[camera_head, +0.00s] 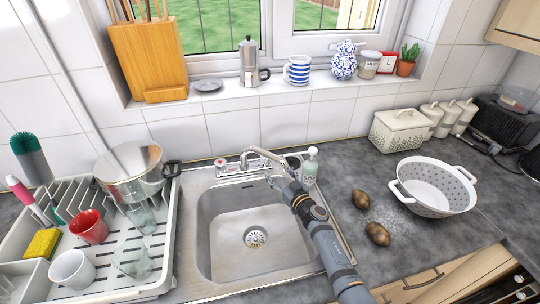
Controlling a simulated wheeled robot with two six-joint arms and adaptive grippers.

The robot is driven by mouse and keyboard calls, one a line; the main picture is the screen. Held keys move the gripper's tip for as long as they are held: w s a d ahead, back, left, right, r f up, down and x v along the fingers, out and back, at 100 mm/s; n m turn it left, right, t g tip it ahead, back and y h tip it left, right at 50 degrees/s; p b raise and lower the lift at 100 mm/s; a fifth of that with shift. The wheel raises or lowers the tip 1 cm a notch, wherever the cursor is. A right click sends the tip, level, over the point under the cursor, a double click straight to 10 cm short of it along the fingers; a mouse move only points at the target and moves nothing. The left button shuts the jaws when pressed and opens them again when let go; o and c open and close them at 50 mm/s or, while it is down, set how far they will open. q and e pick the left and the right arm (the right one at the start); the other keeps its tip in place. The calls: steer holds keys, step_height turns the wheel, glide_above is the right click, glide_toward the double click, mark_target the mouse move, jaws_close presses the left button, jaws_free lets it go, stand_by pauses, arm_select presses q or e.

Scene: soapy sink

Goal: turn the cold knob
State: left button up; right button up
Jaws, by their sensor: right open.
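The chrome tap (242,166) stands at the back of the steel sink, with its curved spout (265,153) reaching forward to the right. A knob with a red mark (220,162) is at its left end. My right gripper (275,181) is open and empty above the back right of the sink, close to the spout. Whether it touches the tap cannot be told. My left gripper is not in view.
A soap bottle (310,166) stands just right of the tap. A dish rack (160,245) with a pot (130,170), cups and glasses fills the left. Two potatoes (378,234) and a white colander (433,187) are on the right. The sink basin (225,225) is empty.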

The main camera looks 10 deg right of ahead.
mark_target(269, 161)
steer(key=b+x, duration=0.4)
steer(key=x, duration=0.5)
steer(key=shift+w+f, duration=0.15)
steer(key=shift+f, duration=0.05)
steer(key=shift+w+a+r, duration=0.15)
steer(key=shift+w+r, duration=0.15)
steer(key=shift+c, duration=0.4)
steer(key=c, duration=1.1)
steer(key=shift+r+n+y+p, duration=0.15)
steer(key=shift+n+y+p, duration=0.35)
steer(key=shift+y, duration=0.1)
steer(key=shift+g+y, duration=0.4)
steer(key=shift+y, duration=0.1)
steer(key=o, duration=1.2)
